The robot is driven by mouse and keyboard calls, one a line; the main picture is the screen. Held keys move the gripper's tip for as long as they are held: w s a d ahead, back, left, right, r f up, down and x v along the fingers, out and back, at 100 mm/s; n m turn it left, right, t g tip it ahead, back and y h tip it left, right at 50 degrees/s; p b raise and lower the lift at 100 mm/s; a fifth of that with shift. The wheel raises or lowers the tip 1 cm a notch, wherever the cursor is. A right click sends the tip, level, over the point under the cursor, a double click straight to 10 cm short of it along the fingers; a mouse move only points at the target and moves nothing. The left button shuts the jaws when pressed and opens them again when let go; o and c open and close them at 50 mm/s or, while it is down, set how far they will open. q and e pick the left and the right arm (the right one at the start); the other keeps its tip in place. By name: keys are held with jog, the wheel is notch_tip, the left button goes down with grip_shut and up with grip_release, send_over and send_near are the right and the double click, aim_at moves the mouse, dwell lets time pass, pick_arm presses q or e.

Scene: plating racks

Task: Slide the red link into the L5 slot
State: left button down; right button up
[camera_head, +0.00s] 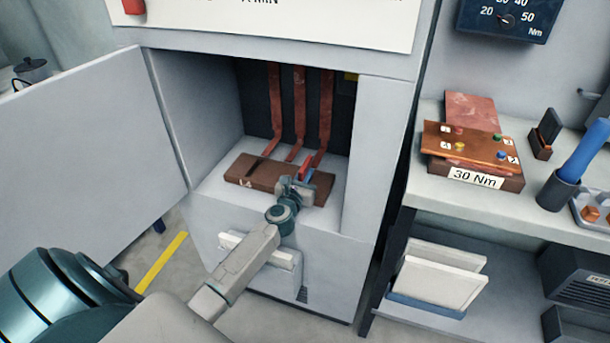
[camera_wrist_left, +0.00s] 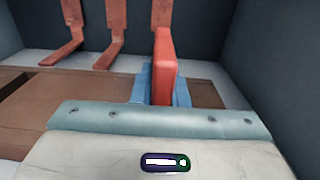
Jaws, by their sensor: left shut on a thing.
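The red link (camera_wrist_left: 165,65) stands upright between the blue fingers of my left gripper (camera_wrist_left: 163,85) in the left wrist view. My left gripper (camera_head: 305,178) is shut on it, inside the open cabinet, over the right part of a brown slotted block (camera_head: 260,172). The block carries a label at its left front that I cannot read fully. The gripper hides the lower end of the link and the slot area under it, so I cannot tell whether the link is in a slot. My right gripper is not in view.
Several copper bars (camera_head: 299,105) hang at the cabinet's back, just behind the block. The cabinet door (camera_head: 85,150) stands open at the left. The cabinet's right wall (camera_head: 378,150) is close beside the gripper. A bench (camera_head: 535,215) at the right holds a copper plate fixture (camera_head: 470,145).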

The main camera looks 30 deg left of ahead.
pick_arm(q)
jog(key=c, duration=1.3)
grip_release()
jog(key=shift+c, duration=0.2)
